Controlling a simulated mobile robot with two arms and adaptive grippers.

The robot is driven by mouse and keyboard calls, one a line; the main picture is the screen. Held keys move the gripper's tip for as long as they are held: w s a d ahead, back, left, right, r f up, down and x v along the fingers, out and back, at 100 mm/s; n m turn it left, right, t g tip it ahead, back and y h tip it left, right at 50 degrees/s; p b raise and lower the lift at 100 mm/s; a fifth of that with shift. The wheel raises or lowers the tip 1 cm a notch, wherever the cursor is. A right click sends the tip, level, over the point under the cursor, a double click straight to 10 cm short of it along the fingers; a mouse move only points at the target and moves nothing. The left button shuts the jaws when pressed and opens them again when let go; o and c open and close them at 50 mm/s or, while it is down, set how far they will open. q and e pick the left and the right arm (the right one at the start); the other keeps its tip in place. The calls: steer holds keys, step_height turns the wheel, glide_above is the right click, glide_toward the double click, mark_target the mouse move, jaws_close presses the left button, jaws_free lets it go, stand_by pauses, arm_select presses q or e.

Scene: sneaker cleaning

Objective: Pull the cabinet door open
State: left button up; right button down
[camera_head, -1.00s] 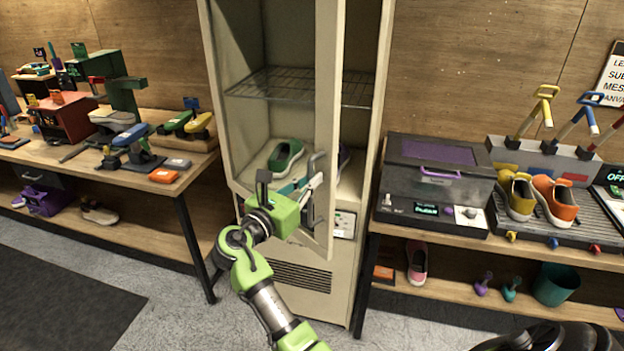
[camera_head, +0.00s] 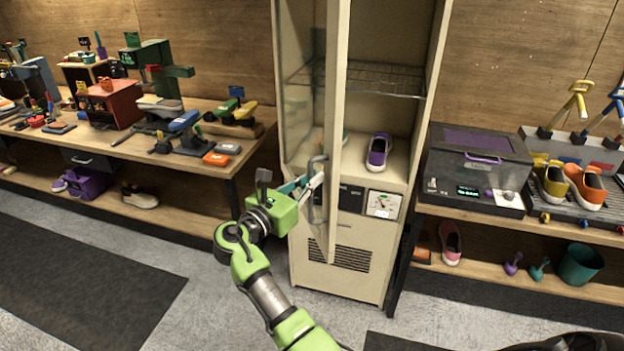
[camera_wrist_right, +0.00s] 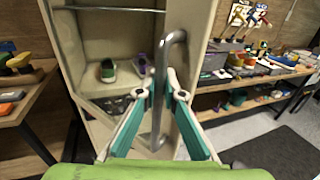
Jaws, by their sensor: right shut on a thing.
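The cabinet (camera_head: 350,235) is a tall cream unit in the middle of the head view. Its door (camera_head: 335,120) stands open, swung out toward me and seen nearly edge-on. A grey vertical bar handle (camera_head: 317,190) sits on the door. My right gripper (camera_head: 314,184) is shut on the handle; in the right wrist view its teal fingers (camera_wrist_right: 160,95) lie on both sides of the bar (camera_wrist_right: 160,110). Inside, a purple shoe (camera_head: 378,151) stands on the cabinet floor, and a green shoe (camera_wrist_right: 107,70) shows in the wrist view. My left gripper is not in view.
A wire shelf (camera_head: 385,78) spans the cabinet. A workbench with tools (camera_head: 205,165) stands at the left. A bench with a grey box (camera_head: 470,165) and shoes stands at the right. Grey floor (camera_head: 215,300) is clear in front.

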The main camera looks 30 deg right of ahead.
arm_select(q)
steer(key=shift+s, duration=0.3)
arm_select(e)
steer(key=shift+f, duration=0.15)
steer(key=c, duration=2.2)
jaws_free()
steer(key=shift+s, duration=0.1)
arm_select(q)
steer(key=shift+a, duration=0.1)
arm_select(e)
steer(key=shift+o, duration=0.2)
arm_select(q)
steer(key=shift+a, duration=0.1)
